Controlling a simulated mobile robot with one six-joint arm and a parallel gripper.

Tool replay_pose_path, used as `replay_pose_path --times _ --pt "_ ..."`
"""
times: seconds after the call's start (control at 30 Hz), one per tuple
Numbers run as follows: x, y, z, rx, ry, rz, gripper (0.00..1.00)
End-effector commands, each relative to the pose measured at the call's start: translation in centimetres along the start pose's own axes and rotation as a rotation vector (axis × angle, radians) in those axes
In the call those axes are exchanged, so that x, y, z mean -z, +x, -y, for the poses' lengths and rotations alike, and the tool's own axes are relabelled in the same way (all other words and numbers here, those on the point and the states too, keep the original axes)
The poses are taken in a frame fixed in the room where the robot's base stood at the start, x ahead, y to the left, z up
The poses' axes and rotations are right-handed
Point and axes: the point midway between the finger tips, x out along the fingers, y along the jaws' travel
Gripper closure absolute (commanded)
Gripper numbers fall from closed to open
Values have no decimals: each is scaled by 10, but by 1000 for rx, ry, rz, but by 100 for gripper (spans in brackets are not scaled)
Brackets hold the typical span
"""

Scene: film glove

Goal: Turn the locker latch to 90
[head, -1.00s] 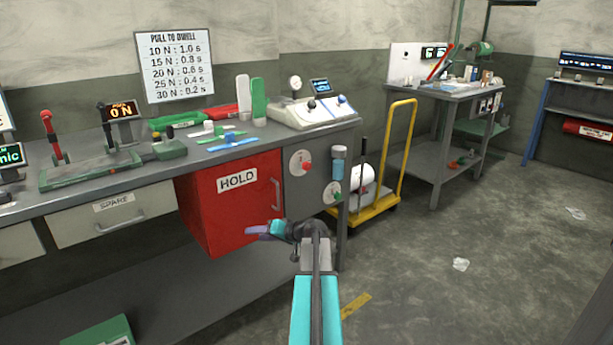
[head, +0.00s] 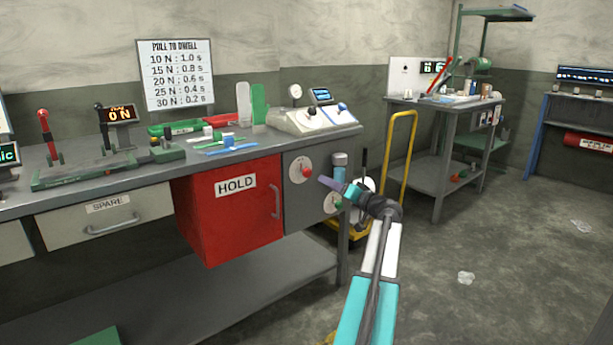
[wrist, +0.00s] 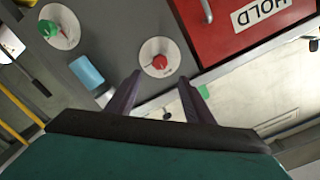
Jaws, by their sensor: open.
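The grey locker panel (head: 312,207) bears a round white plate (head: 294,164) with a red knob (head: 306,171); the knob also shows in the wrist view (wrist: 160,62). I take this knob for the latch, but no label confirms it. A second plate carries a green knob (head: 338,205), which is at upper left in the wrist view (wrist: 49,30). My gripper (head: 332,185) is in front of the panel, just right of the red knob in the head view. In the wrist view its purple fingers (wrist: 160,82) are apart and empty, pointing toward the red knob without visibly touching it.
Left of the panel is a red HOLD door (head: 225,215) with a handle (head: 275,202). A blue cylinder with a grey cap (head: 339,171) is close by the knobs. A yellow trolley (head: 403,150) stands to the right. The floor (head: 500,250) at right is mostly clear.

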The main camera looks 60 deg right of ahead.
Motion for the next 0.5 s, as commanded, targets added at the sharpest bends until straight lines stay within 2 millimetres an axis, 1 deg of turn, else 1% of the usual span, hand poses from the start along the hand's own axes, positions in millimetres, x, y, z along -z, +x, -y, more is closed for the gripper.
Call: replay_pose_path --times 0.27,0.37,0.5 --pt "-1 6 -1 0 0 2 52" --pt "-1 14 -1 0 0 2 52" --pt "-1 30 -1 1 0 3 52"
